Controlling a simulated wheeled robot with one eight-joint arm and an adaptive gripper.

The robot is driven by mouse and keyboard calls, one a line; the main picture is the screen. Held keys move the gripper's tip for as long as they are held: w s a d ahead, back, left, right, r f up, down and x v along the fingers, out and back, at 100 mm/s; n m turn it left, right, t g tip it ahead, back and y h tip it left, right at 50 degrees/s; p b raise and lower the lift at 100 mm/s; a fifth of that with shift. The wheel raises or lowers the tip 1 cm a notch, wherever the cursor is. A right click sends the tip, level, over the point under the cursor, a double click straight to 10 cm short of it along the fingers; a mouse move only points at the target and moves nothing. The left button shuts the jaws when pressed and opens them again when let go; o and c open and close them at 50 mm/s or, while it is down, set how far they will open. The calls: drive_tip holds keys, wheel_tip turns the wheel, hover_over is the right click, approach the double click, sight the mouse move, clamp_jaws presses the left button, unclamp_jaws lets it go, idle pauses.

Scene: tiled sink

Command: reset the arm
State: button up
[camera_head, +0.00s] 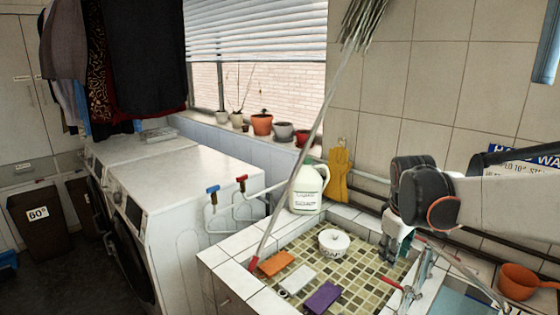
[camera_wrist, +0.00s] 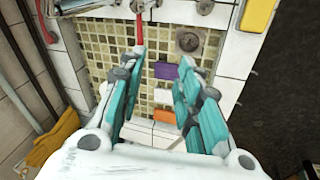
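My gripper (camera_head: 392,250) hangs over the right side of the tiled sink (camera_head: 340,268), below the dark joint of my arm. In the wrist view my gripper (camera_wrist: 160,62) has its two teal fingers spread apart with nothing between them. Past the fingers, lower down on the sink tiles, lie a purple sponge (camera_wrist: 168,71), a white block (camera_wrist: 163,95) and an orange sponge (camera_wrist: 164,116). They also lie in a row in the head view, left of my gripper. A round white soap pot (camera_head: 333,242) stands behind them.
A white jug (camera_head: 308,188) stands at the sink's back corner; yellow gloves (camera_head: 340,175) hang beside it. A long-handled broom (camera_head: 318,120) leans across the sink's left side. Metal taps (camera_head: 420,275) and an orange pan (camera_head: 518,281) are at right. White washing machines (camera_head: 185,185) stand left.

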drive_tip(key=s+a+m+t, duration=0.2)
drive_tip(key=s+a+m, duration=0.1)
drive_tip(key=s, duration=0.8)
drive_tip(key=s+a+m+t+y, duration=0.1)
drive_tip(key=s+a+m+t, duration=0.1)
drive_tip(key=s+a, duration=0.4)
drive_tip(key=s+m, duration=0.1)
drive_tip(key=s, duration=0.4)
drive_tip(key=shift+r+m, duration=0.15)
drive_tip(key=shift+m, duration=0.25)
